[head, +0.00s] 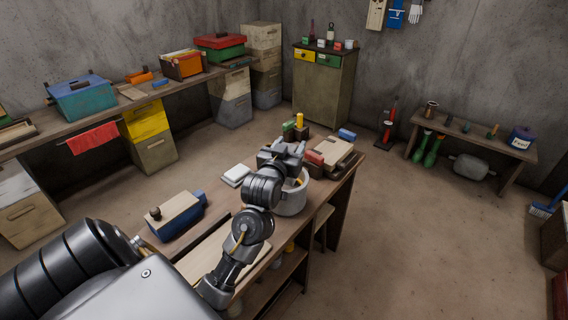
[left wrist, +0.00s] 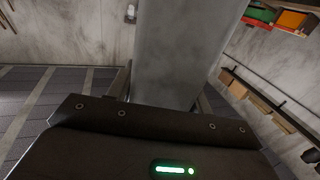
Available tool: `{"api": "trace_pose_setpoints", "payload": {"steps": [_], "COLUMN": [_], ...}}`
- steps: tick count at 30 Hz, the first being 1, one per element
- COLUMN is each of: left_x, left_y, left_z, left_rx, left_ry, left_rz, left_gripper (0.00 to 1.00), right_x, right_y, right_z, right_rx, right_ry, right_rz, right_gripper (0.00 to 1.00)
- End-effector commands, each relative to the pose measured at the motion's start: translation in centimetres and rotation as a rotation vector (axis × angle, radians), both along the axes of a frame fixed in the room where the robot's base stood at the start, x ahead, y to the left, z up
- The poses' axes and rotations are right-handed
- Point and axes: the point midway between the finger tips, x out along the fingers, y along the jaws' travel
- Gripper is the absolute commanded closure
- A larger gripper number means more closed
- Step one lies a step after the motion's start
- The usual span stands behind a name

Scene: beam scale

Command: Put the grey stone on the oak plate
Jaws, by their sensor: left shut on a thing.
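My left gripper (head: 292,150) reaches over the workbench and is shut on a grey thing. In the left wrist view a long, smooth grey piece (left wrist: 182,50) stands between the jaws; it looks like the grey stone. In the head view my gripper mostly hides it. A pale wooden plate (head: 334,151) on a dark base lies to the right of the gripper at the bench's far end; it may be the oak plate, but I cannot tell for sure. No beam shows clearly. My right gripper is not in view.
A grey pot (head: 292,201) stands beside and below my left wrist. A white block (head: 237,175) and a wood-topped blue thing (head: 176,215) are on the bench to the left. A red block (head: 315,158) and a blue block (head: 347,134) lie near the pale plate.

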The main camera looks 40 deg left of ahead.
Motion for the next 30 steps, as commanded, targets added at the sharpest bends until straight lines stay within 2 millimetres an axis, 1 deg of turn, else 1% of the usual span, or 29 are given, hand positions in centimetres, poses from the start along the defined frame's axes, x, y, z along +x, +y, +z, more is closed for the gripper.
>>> {"api": "trace_pose_setpoints", "payload": {"steps": [1, 2, 3, 6, 9, 12, 15, 21, 23, 27, 30], "left_x": [0.7, 1.1, 1.5, 2.3, 3.0, 3.4, 3.6, 3.8, 4.0, 3.9, 4.0], "left_y": [1.1, 1.7, 2.4, 3.4, 4.4, 5.0, 5.3, 5.5, 5.9, 5.8, 5.8], "left_z": [-0.1, -0.4, -1.1, -3.0, -4.4, -5.3, -5.8, -6.1, -6.6, -8.4, -9.3], "left_rx": [0.009, 0.008, 0.005, 0.002, 0.001, 0.001, 0.0, 0.0, 0.002, 0.0, 0.001], "left_ry": [0.0, 0.0, 0.001, 0.001, -0.003, -0.006, -0.007, -0.007, -0.005, -0.003, -0.005], "left_rz": [0.002, 0.003, 0.002, 0.0, 0.0, 0.0, 0.001, 0.001, 0.001, 0.0, 0.0], "left_gripper": [1.0, 1.0, 1.0, 1.0, 1.0, 1.0, 1.0, 1.0, 1.0, 1.0, 1.0], "right_x": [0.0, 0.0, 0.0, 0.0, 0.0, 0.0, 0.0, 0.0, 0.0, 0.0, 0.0], "right_y": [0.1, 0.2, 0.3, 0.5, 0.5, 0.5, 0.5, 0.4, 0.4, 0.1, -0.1], "right_z": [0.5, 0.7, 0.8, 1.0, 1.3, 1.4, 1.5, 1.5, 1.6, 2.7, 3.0], "right_rx": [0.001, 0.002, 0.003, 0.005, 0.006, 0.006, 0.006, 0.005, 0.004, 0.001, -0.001], "right_ry": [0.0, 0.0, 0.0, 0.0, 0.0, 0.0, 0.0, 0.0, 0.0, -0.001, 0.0], "right_rz": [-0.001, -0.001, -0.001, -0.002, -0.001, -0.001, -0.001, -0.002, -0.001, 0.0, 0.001], "right_gripper": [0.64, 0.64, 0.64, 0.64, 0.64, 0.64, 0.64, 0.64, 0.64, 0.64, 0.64]}}
